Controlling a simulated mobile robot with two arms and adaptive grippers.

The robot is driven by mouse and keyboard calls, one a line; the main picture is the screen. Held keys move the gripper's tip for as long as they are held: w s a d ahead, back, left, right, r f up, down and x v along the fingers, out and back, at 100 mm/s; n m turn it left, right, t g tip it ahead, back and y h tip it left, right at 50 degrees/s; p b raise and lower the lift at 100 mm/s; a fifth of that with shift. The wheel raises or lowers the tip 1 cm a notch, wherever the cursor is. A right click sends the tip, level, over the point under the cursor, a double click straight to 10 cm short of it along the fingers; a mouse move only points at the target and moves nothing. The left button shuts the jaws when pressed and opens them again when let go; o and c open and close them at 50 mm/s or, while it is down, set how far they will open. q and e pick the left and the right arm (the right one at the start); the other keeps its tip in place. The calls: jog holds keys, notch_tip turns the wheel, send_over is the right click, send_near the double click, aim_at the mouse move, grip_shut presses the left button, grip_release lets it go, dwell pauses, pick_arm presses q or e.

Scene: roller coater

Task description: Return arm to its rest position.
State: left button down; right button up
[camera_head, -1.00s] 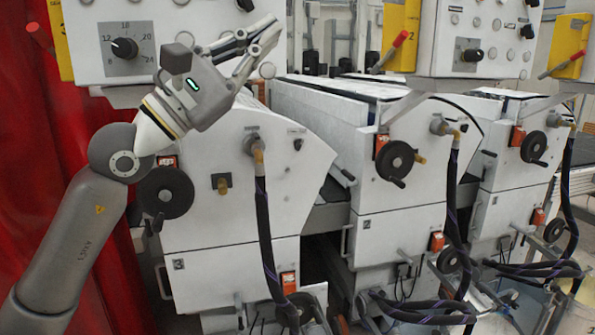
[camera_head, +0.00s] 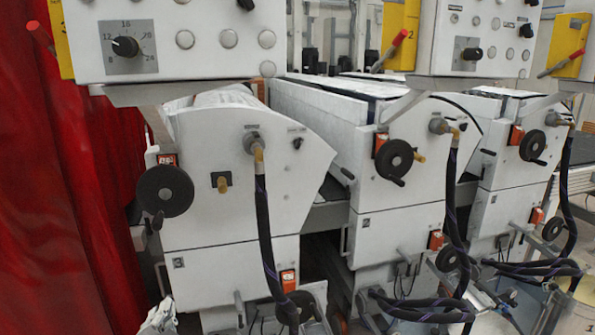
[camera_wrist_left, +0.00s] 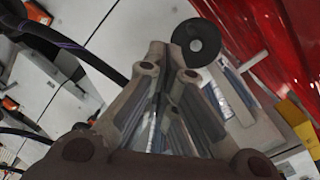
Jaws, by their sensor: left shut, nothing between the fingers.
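My left gripper (camera_head: 160,318) shows only as a small pale piece at the bottom left edge of the head view, below the first machine unit (camera_head: 235,185). The rest of my left arm is out of that view. In the left wrist view the left gripper (camera_wrist_left: 172,60) has its fingers together with nothing between them. A black handwheel (camera_wrist_left: 196,41) shows just beyond the fingertips there, apart from them as far as I can tell. My right gripper is in neither view.
A control panel (camera_head: 180,40) with a knob and buttons hangs above the first unit. Its black handwheel (camera_head: 165,190) sticks out near a red curtain (camera_head: 45,180). A black hose (camera_head: 265,240) runs down the front. More such units stand to the right.

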pick_arm(q)
jog(key=s+d+f+n+g+h, duration=0.15)
jog(key=s+f+n+g, duration=0.4)
jog(key=s+f, duration=0.85)
jog(key=s+d+f+g+h, duration=0.35)
jog(key=s+f+g, duration=0.45)
jog(key=s, duration=0.5)
notch_tip(320, 180, down, 27)
jog(key=s, duration=0.1)
jog(key=s+a+f+g, duration=0.1)
jog(key=s+a+f, duration=0.1)
jog(key=s+f, duration=1.5)
jog(key=shift+a+b, duration=0.35)
jog(key=shift+a, duration=0.05)
jog(key=c, duration=2.2)
grip_release()
jog(key=shift+s+g, duration=0.1)
jog(key=shift+g, duration=0.15)
